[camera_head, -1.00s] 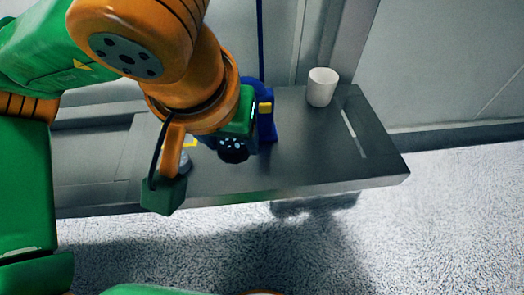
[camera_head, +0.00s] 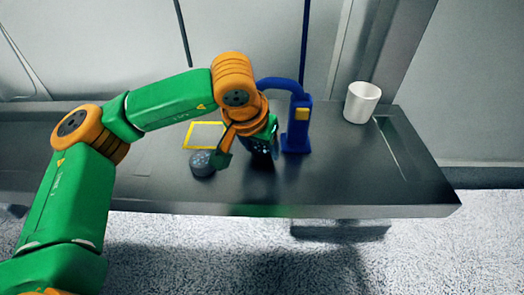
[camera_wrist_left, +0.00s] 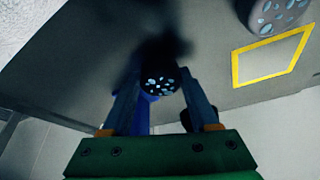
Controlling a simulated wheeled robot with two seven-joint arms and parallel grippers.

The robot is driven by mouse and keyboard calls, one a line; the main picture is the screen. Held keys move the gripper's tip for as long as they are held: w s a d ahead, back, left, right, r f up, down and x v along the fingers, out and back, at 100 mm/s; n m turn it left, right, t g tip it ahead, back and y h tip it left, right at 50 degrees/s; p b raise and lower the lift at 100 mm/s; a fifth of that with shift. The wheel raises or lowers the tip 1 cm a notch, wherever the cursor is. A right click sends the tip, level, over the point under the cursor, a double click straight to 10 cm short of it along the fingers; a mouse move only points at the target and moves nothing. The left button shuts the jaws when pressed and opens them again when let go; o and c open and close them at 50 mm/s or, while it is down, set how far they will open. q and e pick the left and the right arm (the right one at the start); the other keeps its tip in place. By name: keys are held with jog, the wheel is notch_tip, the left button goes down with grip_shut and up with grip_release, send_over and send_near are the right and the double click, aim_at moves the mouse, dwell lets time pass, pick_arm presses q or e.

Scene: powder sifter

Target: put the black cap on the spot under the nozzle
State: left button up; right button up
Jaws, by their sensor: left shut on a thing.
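The black cap (camera_wrist_left: 160,82), dark with pale blue spots, sits between the fingers of my left gripper in the left wrist view. My left gripper (camera_head: 262,152) is shut on it above the table, just left of the blue stand (camera_head: 297,135). In the head view the cap is a dark shape (camera_head: 262,160) below the gripper, partly hidden. The stand's curved blue arm (camera_head: 280,82) reaches left behind my wrist; the nozzle end and the spot under it are hidden. My right gripper is not in view.
A grey spotted cap (camera_head: 203,166) stands on the table (camera_head: 350,180) left of my gripper, at the front of a yellow square outline (camera_head: 205,123). A white cup (camera_head: 361,103) stands at the back right. The table's front right is clear.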

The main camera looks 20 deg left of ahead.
pick_arm(q)
jog(key=shift+f, duration=0.65)
jog(key=o, duration=1.3)
